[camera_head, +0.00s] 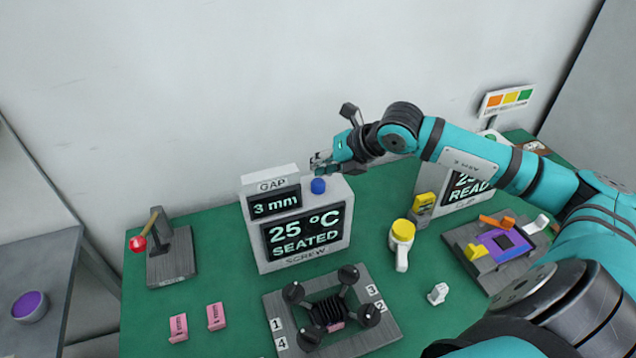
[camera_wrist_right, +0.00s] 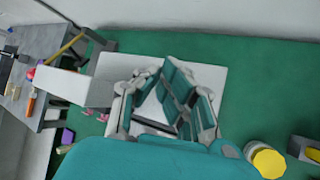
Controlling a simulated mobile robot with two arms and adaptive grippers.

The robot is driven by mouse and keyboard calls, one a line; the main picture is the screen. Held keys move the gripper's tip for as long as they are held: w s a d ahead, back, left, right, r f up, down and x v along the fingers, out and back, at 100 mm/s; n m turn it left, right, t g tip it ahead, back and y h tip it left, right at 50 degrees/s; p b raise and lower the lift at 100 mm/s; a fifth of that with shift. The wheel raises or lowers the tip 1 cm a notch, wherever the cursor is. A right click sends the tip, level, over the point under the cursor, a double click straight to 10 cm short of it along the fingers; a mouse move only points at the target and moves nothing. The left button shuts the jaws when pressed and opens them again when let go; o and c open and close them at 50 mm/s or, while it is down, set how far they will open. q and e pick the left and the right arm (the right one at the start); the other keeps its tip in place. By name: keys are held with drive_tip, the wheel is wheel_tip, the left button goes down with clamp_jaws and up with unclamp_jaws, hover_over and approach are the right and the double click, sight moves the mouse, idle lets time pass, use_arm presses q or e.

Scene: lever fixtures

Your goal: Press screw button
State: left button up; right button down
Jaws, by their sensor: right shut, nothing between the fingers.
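The screw button is a blue round cap (camera_head: 318,186) on top of the white SCREW display box (camera_head: 299,257), at the centre of the head view. The box's screens read "GAP 3 mm" and "25 °C SEATED". My right gripper (camera_head: 320,164) is shut and empty, just above and slightly behind the button in the head view. I cannot tell whether it touches the button. In the right wrist view the gripper (camera_wrist_right: 165,115) covers part of the white box top (camera_wrist_right: 213,82), and the blue button is hidden. My left gripper is out of view.
A lever with a red ball (camera_head: 137,244) stands left of the box. A plate with several black knobs (camera_head: 385,342) lies in front. A yellow-capped white bottle (camera_head: 402,232) and a second display box (camera_head: 464,188) stand to the right. Pink blocks (camera_head: 178,327) lie front left on green.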

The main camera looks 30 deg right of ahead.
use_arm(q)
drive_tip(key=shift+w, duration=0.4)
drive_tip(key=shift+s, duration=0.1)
use_arm(e)
drive_tip(key=shift+f, duration=0.1)
idle(0.6)
use_arm(q)
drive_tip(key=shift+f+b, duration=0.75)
drive_tip(key=shift+b, duration=0.05)
use_arm(e)
drive_tip(key=shift+f, duration=0.35)
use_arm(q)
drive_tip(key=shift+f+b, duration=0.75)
use_arm(e)
drive_tip(key=shift+f, duration=0.6)
drive_tip(key=shift+r, duration=0.1)
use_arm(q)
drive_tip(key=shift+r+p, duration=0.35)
use_arm(e)
drive_tip(key=shift+r, duration=0.95)
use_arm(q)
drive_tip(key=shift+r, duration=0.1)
use_arm(e)
drive_tip(key=shift+r, duration=0.1)
